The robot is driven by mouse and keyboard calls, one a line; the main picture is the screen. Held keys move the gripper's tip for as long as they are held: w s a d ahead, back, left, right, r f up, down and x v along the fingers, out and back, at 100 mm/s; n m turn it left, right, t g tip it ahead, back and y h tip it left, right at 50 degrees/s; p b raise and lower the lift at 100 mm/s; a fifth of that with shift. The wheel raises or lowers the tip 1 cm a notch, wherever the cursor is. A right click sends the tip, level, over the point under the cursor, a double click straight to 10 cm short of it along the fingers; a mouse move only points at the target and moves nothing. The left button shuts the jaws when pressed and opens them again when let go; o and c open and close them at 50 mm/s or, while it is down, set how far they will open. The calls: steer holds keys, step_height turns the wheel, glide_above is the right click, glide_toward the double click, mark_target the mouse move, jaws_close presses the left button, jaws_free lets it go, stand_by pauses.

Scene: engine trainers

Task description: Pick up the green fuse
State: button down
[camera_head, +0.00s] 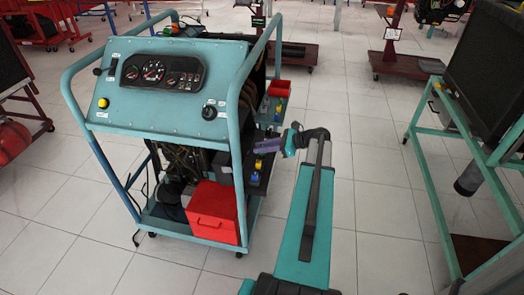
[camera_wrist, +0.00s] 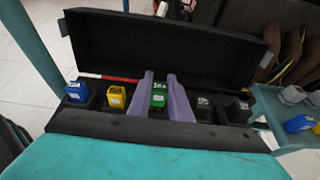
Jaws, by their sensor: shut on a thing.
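The green fuse (camera_wrist: 158,97), with a white label on top, sits in the row of an open black fuse box (camera_wrist: 140,50) in the wrist view. The two purple fingers of my gripper (camera_wrist: 161,84) are closed on its left and right sides. Whether the fuse is still seated cannot be told. In the head view, my gripper (camera_head: 270,145) reaches in at the right side of the teal engine trainer (camera_head: 160,115). The green fuse cannot be made out there.
A blue fuse (camera_wrist: 77,91) and a yellow fuse (camera_wrist: 116,97) stand left of the green one; dark fuses (camera_wrist: 204,103) stand right. A side shelf (camera_wrist: 275,105) holds a blue fuse and grey ones. A red box (camera_head: 214,212) sits on the trainer's base.

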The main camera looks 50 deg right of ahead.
steer(key=shift+r, duration=0.8)
steer(key=s+d, duration=0.3)
steer(key=s, duration=0.4)
steer(key=s+d+r, duration=0.1)
steer(key=s+d, duration=0.3)
steer(key=s, duration=0.3)
steer(key=shift+s, duration=0.15)
steer(key=shift+r, duration=0.1)
